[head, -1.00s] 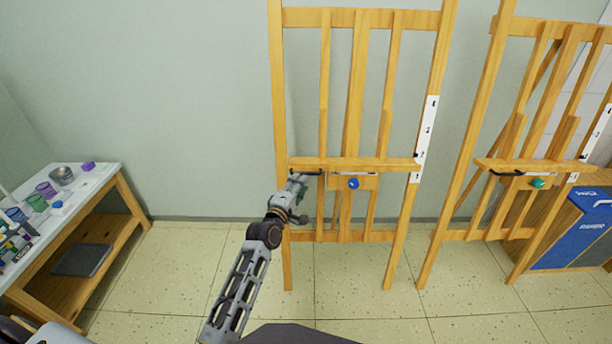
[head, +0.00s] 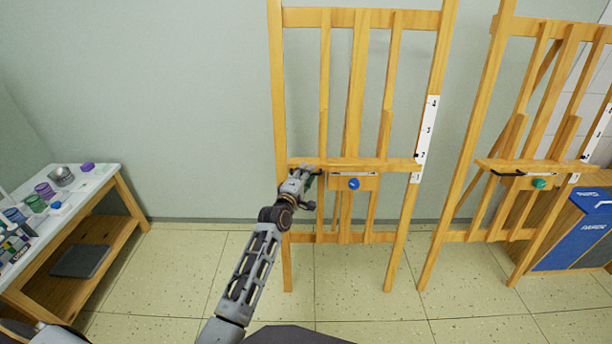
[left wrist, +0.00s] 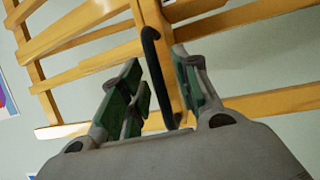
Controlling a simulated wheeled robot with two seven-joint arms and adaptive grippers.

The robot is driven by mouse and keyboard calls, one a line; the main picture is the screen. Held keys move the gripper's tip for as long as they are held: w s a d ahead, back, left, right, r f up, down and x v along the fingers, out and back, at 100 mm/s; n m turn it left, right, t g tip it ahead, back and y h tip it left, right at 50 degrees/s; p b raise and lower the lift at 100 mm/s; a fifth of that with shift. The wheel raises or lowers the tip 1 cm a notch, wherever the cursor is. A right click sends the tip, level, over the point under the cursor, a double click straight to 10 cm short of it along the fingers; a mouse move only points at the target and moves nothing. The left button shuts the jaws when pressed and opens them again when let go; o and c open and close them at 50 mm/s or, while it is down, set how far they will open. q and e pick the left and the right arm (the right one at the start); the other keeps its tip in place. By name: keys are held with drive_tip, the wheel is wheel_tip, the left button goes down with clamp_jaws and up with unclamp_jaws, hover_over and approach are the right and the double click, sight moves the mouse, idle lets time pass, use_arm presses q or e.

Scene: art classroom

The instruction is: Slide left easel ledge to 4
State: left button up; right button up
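The left easel (head: 278,110) is wooden, and its ledge (head: 375,164) runs across it. A blue knob (head: 354,184) sits under the ledge. A white number scale (head: 427,130) is on the right post, and the ledge's right end stands near the 2. My left gripper (head: 308,179) is at the ledge's left part and covers the black handle there. In the left wrist view the black handle (left wrist: 157,75) lies between the green-padded fingers of my left gripper (left wrist: 155,62), which stand apart on either side. My right gripper is not in view.
A second easel (head: 470,130) with a green knob stands to the right, with a blue-fronted cabinet (head: 570,232) behind it. A white-topped table (head: 95,180) with paint pots stands at the left. The floor between table and easel is clear.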

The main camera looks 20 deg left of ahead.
use_arm(q)
drive_tip(key=c, duration=0.7)
drive_tip(key=shift+r, duration=0.15)
clamp_jaws()
drive_tip(key=shift+w+r, duration=0.1)
drive_tip(key=shift+r, duration=0.1)
